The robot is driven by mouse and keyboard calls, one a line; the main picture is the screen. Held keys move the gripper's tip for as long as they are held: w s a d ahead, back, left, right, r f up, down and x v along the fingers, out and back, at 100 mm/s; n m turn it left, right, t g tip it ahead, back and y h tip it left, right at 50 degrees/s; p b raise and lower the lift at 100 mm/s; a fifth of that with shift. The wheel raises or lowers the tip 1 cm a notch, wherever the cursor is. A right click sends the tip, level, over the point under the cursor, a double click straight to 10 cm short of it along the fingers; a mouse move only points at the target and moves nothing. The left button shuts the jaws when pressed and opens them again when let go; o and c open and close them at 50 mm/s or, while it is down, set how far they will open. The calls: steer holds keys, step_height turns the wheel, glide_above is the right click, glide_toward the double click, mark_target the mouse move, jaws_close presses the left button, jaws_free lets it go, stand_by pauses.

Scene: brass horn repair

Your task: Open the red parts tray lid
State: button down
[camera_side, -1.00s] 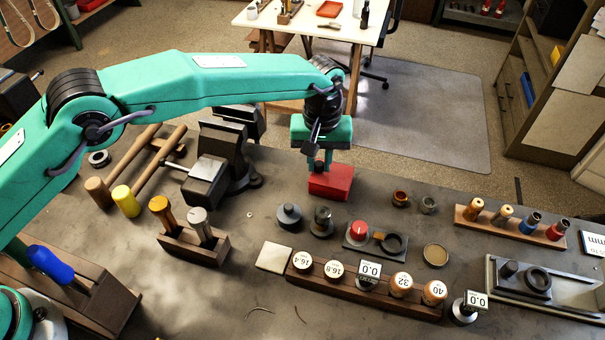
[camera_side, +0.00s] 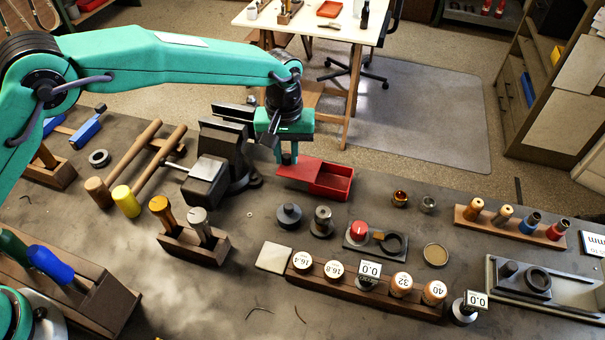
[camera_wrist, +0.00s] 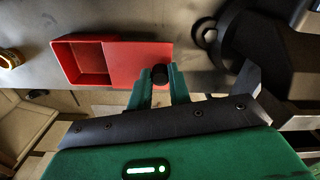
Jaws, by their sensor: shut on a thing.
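The red parts tray (camera_side: 333,184) sits near the back edge of the bench, and its right part is uncovered and looks empty inside. Its red lid (camera_side: 297,170) is slid to the left and overhangs the tray's left side. In the wrist view the open box (camera_wrist: 80,62) is at left and the lid (camera_wrist: 132,60) covers the part beside it. My gripper (camera_side: 288,160) is over the lid's left end, shut on a dark round knob (camera_wrist: 159,74) there. The fingers (camera_wrist: 158,88) also show in the wrist view, one on each side of the knob.
A dark vise (camera_side: 228,150) stands close to the left of my gripper. Dark round parts (camera_side: 289,215) and a red-topped piece (camera_side: 358,231) stand in front of the tray. A brass ring (camera_side: 400,198) lies to its right, with bare bench between.

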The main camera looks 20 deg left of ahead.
mark_target(287, 156)
steer(key=shift+w+r, duration=0.1)
steer(key=c, duration=1.3)
jaws_free()
steer(key=shift+r, duration=3.9)
